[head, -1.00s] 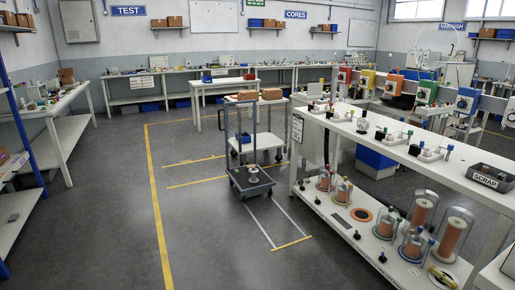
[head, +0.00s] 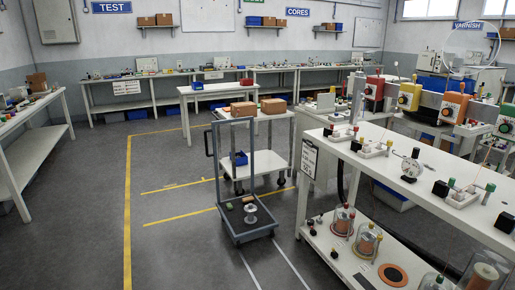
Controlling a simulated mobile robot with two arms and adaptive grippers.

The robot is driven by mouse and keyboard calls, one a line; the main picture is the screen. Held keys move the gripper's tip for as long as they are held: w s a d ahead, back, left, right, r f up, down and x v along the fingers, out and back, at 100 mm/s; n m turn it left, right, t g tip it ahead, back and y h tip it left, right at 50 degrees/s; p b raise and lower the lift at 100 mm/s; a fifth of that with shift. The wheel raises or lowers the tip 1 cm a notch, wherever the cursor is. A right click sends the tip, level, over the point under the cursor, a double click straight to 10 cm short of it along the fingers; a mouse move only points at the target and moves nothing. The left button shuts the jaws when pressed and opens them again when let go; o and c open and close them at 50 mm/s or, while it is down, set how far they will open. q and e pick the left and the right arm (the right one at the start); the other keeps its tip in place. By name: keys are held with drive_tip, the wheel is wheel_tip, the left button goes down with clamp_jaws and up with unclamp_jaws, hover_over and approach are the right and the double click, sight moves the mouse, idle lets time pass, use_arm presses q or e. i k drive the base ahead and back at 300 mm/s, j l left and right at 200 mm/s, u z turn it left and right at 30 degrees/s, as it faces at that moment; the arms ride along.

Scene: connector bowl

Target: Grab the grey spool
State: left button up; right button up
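A grey spool (head: 250,213) stands on the flat deck of a dark platform cart (head: 247,232) in the middle of the floor. It looks silvery, with a wide lower flange. Neither of my grippers shows in the head view.
A white bench (head: 425,190) with connectors and a lower shelf of glass domes runs along the right. A white trolley (head: 262,168) with cardboard boxes stands just behind the cart. Open floor with yellow lines lies to the left and in front.

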sight(250, 208)
drive_tip(key=i, duration=2)
